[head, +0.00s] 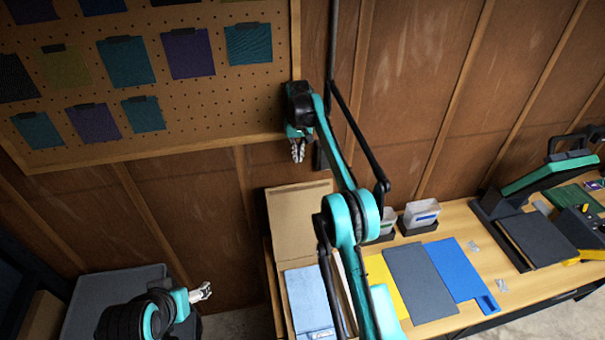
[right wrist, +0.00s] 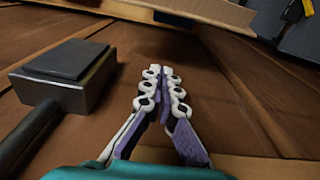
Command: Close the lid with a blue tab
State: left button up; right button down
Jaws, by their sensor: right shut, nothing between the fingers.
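An open cardboard box stands at the left end of the workbench in the head view. Its tan lid (head: 298,222) is raised at the back. Light blue material (head: 307,300) shows in the box, partly hidden by my right arm. I cannot clearly make out a blue tab on the lid. My right gripper (head: 298,158) is shut and empty, in front of the wooden wall, above and apart from the lid. Its closed fingers also show in the right wrist view (right wrist: 162,75). My left gripper (head: 205,291) is low at the left, away from the box; its opening is unclear.
The workbench (head: 535,285) holds yellow, grey and blue sheets (head: 460,268), small bins (head: 421,214) and a press (head: 530,215). A pegboard (head: 200,110) with fabric swatches is at upper left. A dark block (right wrist: 70,70) is beside the fingers in the right wrist view.

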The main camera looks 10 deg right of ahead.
jog(key=s+f+p, duration=0.1)
jog(key=s+f, duration=0.2)
jog(key=f, duration=0.5)
jog(key=shift+f, duration=0.1)
jog(key=shift+s, duration=0.2)
dwell(0.3)
